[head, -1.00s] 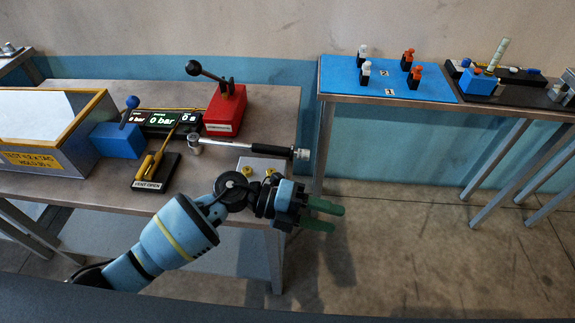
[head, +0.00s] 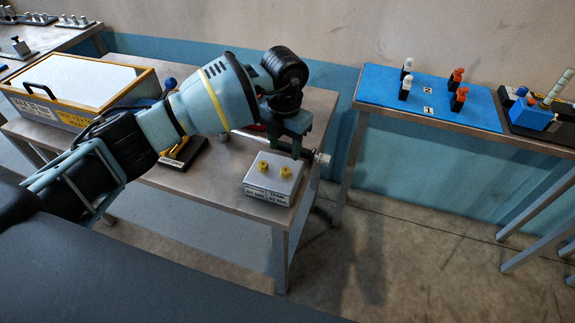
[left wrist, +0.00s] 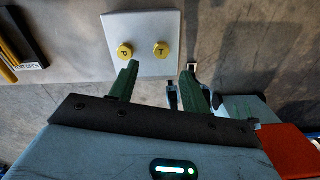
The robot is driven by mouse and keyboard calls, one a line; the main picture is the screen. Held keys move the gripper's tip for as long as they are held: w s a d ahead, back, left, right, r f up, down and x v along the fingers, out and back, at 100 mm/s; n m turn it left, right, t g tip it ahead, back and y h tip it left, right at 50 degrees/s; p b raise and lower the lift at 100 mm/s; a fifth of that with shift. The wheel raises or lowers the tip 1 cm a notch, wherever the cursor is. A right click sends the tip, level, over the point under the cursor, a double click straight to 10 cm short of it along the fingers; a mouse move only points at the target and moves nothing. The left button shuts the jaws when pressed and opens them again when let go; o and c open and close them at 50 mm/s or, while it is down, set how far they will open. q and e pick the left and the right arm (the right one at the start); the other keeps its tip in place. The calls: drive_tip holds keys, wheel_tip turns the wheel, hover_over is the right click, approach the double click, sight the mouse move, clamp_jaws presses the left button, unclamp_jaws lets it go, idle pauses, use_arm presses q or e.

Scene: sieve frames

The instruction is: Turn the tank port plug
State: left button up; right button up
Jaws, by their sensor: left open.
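A light grey block (head: 272,187) with two yellow plugs stands near the table's front right corner. In the left wrist view the tank port plug (left wrist: 161,49) is marked T, and the other plug (left wrist: 125,51) is marked P. In the head view the tank port plug (head: 286,172) is the right one. My left gripper (head: 287,148) is open and empty, above and behind the block. My right gripper is out of view.
A framed tray (head: 85,82) stands at the table's left, and a black vent stand (head: 188,152) left of the block. A tool's end (head: 321,158) sticks out past the table's right edge. A blue mat (head: 430,100) with several fittings lies on another table.

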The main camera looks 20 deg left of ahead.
sight(286, 170)
use_arm(q)
wheel_tip(286, 170, down, 8)
drive_tip(key=shift+d+r, duration=0.1)
drive_tip(key=shift+r, duration=0.15)
drive_tip(key=c, duration=1)
